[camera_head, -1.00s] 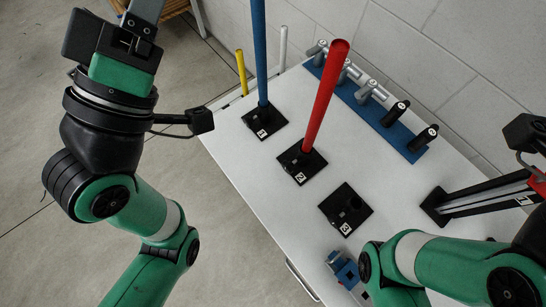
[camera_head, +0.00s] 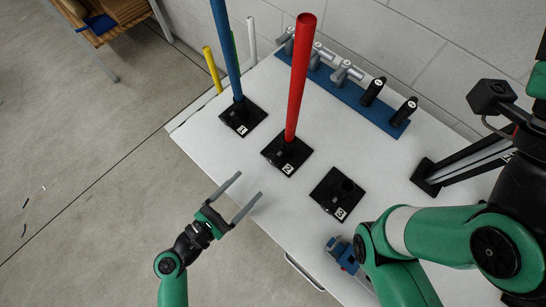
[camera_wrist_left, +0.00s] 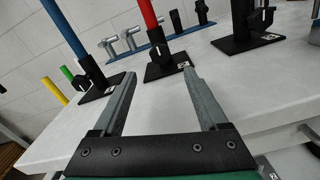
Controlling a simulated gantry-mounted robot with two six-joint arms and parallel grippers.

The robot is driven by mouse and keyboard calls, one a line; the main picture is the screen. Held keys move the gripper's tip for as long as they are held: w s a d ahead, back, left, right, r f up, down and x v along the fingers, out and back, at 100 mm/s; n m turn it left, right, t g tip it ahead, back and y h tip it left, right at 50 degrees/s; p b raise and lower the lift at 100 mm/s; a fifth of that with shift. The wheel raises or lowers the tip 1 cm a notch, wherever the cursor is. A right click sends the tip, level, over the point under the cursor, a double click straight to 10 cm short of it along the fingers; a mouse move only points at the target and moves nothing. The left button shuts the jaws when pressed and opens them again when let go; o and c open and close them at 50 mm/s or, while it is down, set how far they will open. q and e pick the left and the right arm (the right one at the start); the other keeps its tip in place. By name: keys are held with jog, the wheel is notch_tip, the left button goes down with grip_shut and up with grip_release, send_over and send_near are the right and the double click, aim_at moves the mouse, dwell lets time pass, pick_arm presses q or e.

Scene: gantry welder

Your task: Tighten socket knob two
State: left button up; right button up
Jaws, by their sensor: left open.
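Socket two is a black base (camera_head: 287,155) labelled 2 with a tall red tube (camera_head: 298,80) upright in it. Its dark knob (camera_wrist_left: 156,49) shows at the base of the red tube (camera_wrist_left: 150,20) in the left wrist view, beyond my fingers. My left gripper (camera_head: 250,190) is open and empty, in front of socket two at the table's near edge, apart from it. It also shows in the left wrist view (camera_wrist_left: 158,85). My right arm comes in from the right; its gripper is out of view.
Socket one (camera_head: 243,115) holds a blue tube (camera_head: 227,50); socket three (camera_head: 338,193) is empty. A blue rack (camera_head: 340,92) with several grey and black pieces lies along the back. A blue vise-like object (camera_head: 342,253) sits at the front edge. White tabletop (camera_head: 215,150) is clear between.

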aim_at(271, 163)
pick_arm(q)
jog(key=b+x, duration=0.2)
jog(key=x, duration=0.9)
jog(key=shift+d, duration=0.1)
grip_shut()
